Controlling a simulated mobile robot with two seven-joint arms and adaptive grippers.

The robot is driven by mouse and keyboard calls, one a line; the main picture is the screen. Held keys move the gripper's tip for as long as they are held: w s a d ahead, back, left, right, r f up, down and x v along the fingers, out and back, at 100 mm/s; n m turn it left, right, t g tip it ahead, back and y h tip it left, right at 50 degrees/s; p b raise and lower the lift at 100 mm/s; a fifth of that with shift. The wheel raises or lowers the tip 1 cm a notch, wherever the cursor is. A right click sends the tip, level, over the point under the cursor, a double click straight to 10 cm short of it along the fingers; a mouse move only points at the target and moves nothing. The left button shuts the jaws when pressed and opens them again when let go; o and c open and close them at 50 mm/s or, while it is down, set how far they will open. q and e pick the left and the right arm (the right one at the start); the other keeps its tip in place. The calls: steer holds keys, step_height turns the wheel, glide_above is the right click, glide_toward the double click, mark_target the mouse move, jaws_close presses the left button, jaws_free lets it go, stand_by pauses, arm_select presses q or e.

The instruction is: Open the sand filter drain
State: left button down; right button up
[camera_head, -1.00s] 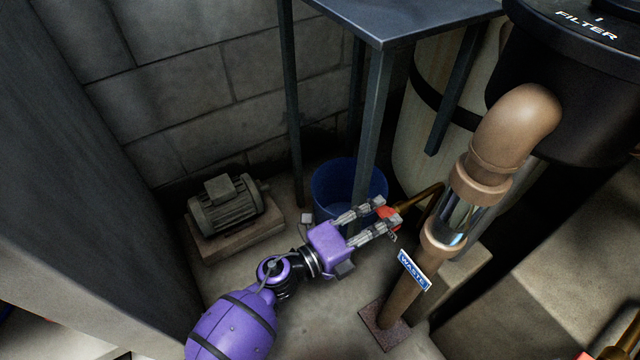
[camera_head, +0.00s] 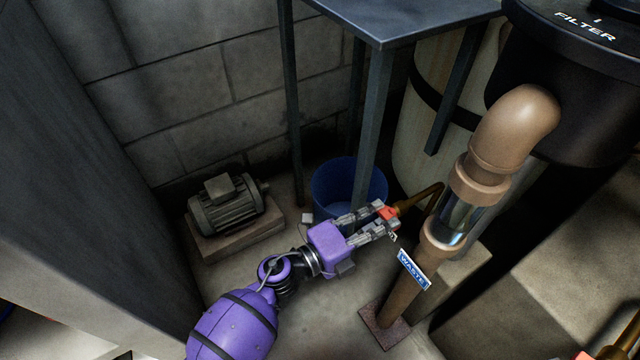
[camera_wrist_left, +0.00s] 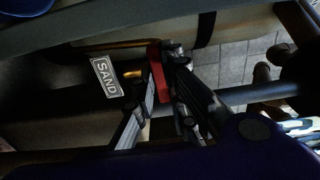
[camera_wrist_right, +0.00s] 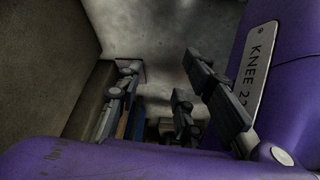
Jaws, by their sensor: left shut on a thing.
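The drain valve's red handle (camera_head: 388,213) sits at the end of a brass pipe (camera_head: 424,198) low beside the beige filter tank (camera_head: 412,130). My left gripper (camera_head: 383,217) is shut on this handle, with a finger on either side. In the left wrist view the red handle (camera_wrist_left: 158,75) stands between the fingers, next to a brass stub (camera_wrist_left: 133,73) and a tag reading SAND (camera_wrist_left: 106,76). The fingers hide part of the valve. My right gripper (camera_wrist_right: 160,75) shows only in its own wrist view, with its fingers spread and nothing between them.
A blue bucket (camera_head: 345,183) stands just behind the left gripper, near a table leg (camera_head: 372,130). A tan waste pipe (camera_head: 404,292) with a sight glass rises to the right. A motor (camera_head: 226,207) sits on a block at left. A dark metal table (camera_head: 400,16) overhangs the area.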

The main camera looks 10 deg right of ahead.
arm_select(q)
steer(key=n+p, duration=0.1)
steer(key=n, duration=0.1)
steer(key=n+p, duration=0.3)
steer(key=n, duration=0.2)
steer(key=shift+r+p, duration=0.3)
steer(key=n+p, duration=0.2)
steer(key=n, duration=0.2)
steer(key=shift+n, duration=0.4)
steer(key=n, duration=0.4)
steer(key=shift+f+p, duration=0.15)
steer(key=shift+p, duration=0.25)
steer(key=shift+f+n, duration=0.15)
steer(key=shift+n, duration=1.05)
steer(key=c, duration=1.7)
jaws_free()
arm_select(e)
step_height(320, 180, up, 8)
steer(key=shift+a+m+t, duration=0.15)
steer(key=shift+m+t, duration=0.15)
steer(key=shift+f, duration=0.1)
